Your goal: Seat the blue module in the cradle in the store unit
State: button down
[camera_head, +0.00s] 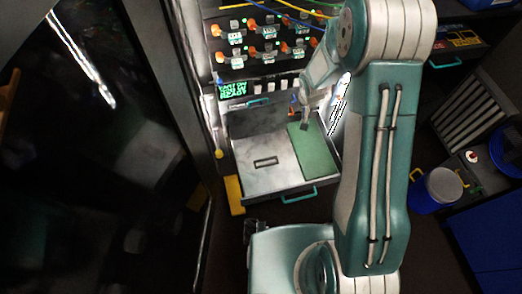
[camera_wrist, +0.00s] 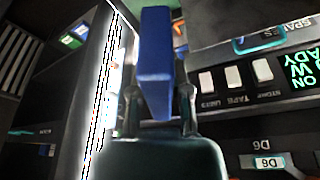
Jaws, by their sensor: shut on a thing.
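The blue module (camera_wrist: 154,55) is a flat, upright block in the wrist view, held between the two fingers of my gripper (camera_wrist: 158,108). In the head view my gripper (camera_head: 305,115) is over the back right part of a pulled-out drawer, near the green pad. I cannot make out the module clearly there. A small dark-rimmed rectangular fitting (camera_head: 265,161), which looks like the cradle, lies on the drawer floor to the left of the green pad. It is apart from my gripper and looks empty.
The grey drawer (camera_head: 255,184) has a green pad (camera_head: 315,152) on its right and a teal front handle (camera_head: 300,195). Panels with orange connectors (camera_head: 270,47) and a green display (camera_head: 232,90) rise behind it. A blue bucket (camera_head: 437,190) stands at the right.

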notch_tip(320, 180, down, 6)
jog(key=a+f+m, duration=0.1)
jog(key=a+m, duration=0.1)
jog(key=m, duration=0.1)
jog(key=m+g+h, duration=0.2)
jog(key=m+g, duration=0.1)
jog(key=m, duration=0.7)
send_over(269, 162)
jog(key=shift+s+a+f, duration=0.1)
jog(key=shift+a+f, duration=0.1)
jog(key=shift+f, duration=5.05)
jog(key=shift+s+a+f, duration=0.1)
jog(key=shift+a+f, duration=0.05)
jog(key=shift+f, duration=5.1)
jog(key=shift+a+f+t+h, duration=0.2)
jog(key=shift+f+t+h, duration=0.1)
jog(key=shift+f, duration=1.15)
jog(key=shift+a+x, duration=0.25)
jog(key=shift+x, duration=0.85)
jog(key=shift+f, duration=0.5)
jog(key=shift+c, duration=2.4)
grip_release()
